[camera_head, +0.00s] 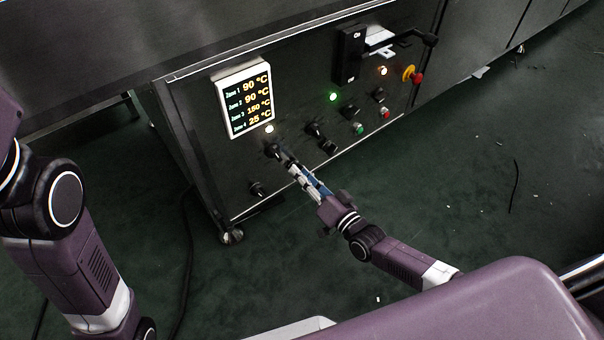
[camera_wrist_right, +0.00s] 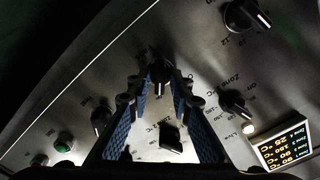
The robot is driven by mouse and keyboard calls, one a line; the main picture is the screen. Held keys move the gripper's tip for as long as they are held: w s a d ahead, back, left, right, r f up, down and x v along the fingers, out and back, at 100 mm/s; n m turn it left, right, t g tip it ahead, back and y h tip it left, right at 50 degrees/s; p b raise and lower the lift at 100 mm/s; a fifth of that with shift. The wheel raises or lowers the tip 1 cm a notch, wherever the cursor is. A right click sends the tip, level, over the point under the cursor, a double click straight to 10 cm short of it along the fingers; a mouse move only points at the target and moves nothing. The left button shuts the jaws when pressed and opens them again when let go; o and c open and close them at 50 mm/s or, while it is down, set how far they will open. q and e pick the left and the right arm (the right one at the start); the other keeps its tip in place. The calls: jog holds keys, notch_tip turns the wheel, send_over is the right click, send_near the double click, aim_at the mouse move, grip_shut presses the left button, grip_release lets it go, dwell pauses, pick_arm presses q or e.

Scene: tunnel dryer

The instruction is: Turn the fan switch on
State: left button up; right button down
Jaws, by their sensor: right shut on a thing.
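A dark control panel (camera_head: 225,165) on the dryer's side carries several black rotary knobs. My right gripper (camera_head: 288,163) reaches up to the panel, below the display. In the right wrist view its two blue-padded fingers (camera_wrist_right: 160,82) are shut on a black knob (camera_wrist_right: 160,70), one on each side. In the head view the gripper hides this knob. Another black knob (camera_head: 272,150) sits just beside the fingertips. It also shows in the right wrist view (camera_wrist_right: 235,103). My left gripper is out of view.
A temperature display (camera_head: 245,98) is above the gripper, with a lit white lamp (camera_head: 269,129) below it. A green lamp (camera_head: 333,97), a green button (camera_head: 358,128) and a red-yellow emergency stop (camera_head: 413,75) are to the right. The green floor in front is mostly clear.

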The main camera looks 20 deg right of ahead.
dwell(0.3)
jog(key=c, duration=2)
grip_release()
jog(key=v, duration=1.2)
